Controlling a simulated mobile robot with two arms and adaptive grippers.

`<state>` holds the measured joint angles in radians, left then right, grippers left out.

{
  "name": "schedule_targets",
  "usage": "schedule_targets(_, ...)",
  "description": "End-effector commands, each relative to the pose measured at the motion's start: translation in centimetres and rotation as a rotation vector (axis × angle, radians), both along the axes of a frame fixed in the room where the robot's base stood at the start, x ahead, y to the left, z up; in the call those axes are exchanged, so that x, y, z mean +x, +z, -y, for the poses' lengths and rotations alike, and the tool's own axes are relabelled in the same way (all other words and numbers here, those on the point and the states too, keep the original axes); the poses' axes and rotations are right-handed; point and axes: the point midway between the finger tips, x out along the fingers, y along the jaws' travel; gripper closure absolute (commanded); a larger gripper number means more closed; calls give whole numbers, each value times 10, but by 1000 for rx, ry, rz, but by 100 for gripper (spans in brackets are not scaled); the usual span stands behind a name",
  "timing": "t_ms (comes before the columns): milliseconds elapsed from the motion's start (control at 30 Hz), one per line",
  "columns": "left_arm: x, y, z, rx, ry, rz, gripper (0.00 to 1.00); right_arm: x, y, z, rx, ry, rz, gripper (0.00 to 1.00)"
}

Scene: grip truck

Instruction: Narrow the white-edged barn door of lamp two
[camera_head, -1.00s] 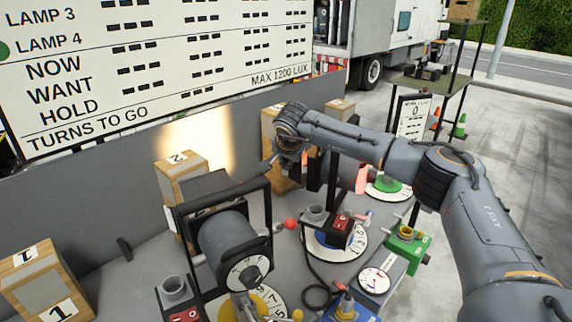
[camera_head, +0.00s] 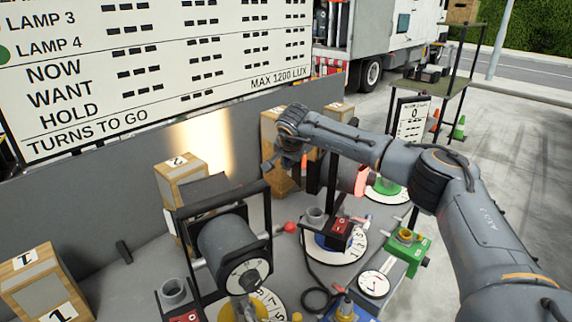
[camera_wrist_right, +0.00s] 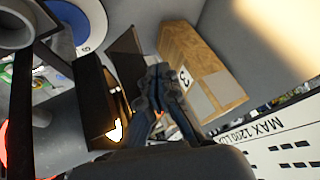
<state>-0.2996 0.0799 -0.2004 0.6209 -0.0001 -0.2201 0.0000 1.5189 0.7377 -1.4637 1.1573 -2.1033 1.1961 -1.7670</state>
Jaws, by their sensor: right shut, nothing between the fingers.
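My right gripper (camera_head: 272,164) is shut and empty. It hangs by the upper part of a lamp standing on a blue-rimmed numbered dial (camera_head: 338,246), apparently lamp two. In the right wrist view the gripper (camera_wrist_right: 160,78) points at the gap between a dark flat barn-door panel (camera_wrist_right: 128,55) and a wooden box marked 3 (camera_wrist_right: 200,70). The black lamp head (camera_wrist_right: 98,100) is to its left, with a bright white patch beside the gripper. I cannot tell whether the fingers touch the panel. My arm hides much of this lamp in the head view. My left gripper is out of view.
A nearer lamp (camera_head: 230,245) stands on a yellow-rimmed dial. Wooden boxes marked 2 (camera_head: 180,172) and 1 (camera_head: 45,290) stand to the left. A big board (camera_head: 150,70) is behind a grey wall. A green block (camera_head: 408,250) is at the right.

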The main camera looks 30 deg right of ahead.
Motion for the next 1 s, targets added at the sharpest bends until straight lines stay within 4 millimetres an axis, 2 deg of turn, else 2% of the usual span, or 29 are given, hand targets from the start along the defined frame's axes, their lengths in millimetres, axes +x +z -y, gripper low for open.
schedule_targets(467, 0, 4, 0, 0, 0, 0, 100, 8, 0, 12, 1, -2, -1, 100)
schedule_targets(1000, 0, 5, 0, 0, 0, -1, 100, 16, 0, 5, 0, 0, 0, 100)
